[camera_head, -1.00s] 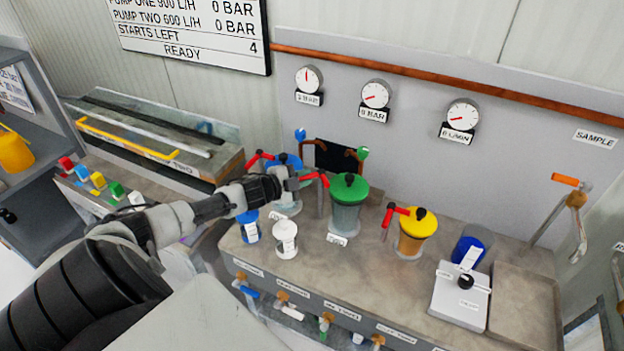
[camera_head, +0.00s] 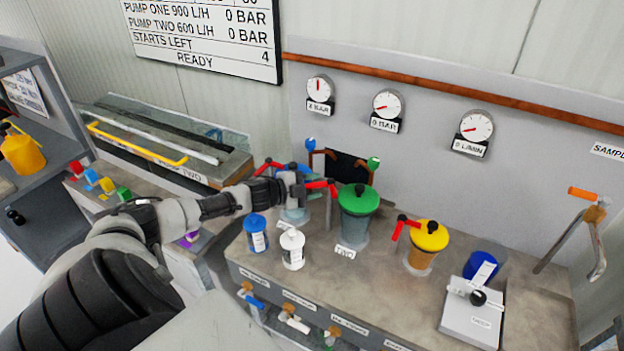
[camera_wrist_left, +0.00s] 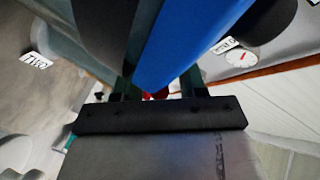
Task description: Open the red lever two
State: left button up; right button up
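The red lever (camera_head: 325,186) beside the green-lidded vessel (camera_head: 358,210) labelled TWO points left towards my left gripper (camera_head: 300,187). The gripper's tip is at or very near the lever's left end, in front of the blue-lidded vessel (camera_head: 294,208). I cannot tell whether it touches the lever. In the left wrist view a large blue shape (camera_wrist_left: 190,40) fills the space ahead of the gripper, with a small red patch (camera_wrist_left: 155,95) low between the dark finger bases. The finger opening is unclear. My right gripper is not in view.
Another red lever (camera_head: 268,163) is behind the gripper, and a third (camera_head: 403,224) is by the yellow-lidded vessel (camera_head: 427,240). Small blue (camera_head: 256,232) and white (camera_head: 292,248) containers stand in front. Gauges (camera_head: 388,104) hang on the wall behind.

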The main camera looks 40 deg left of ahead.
pick_arm(q)
jog(key=shift+s+a, duration=0.2)
jog(key=shift+s, duration=0.25)
jog(key=v, duration=1)
jog(key=shift+b, duration=0.3)
jog(key=shift+w+r, duration=0.1)
jog(key=shift+w, duration=0.05)
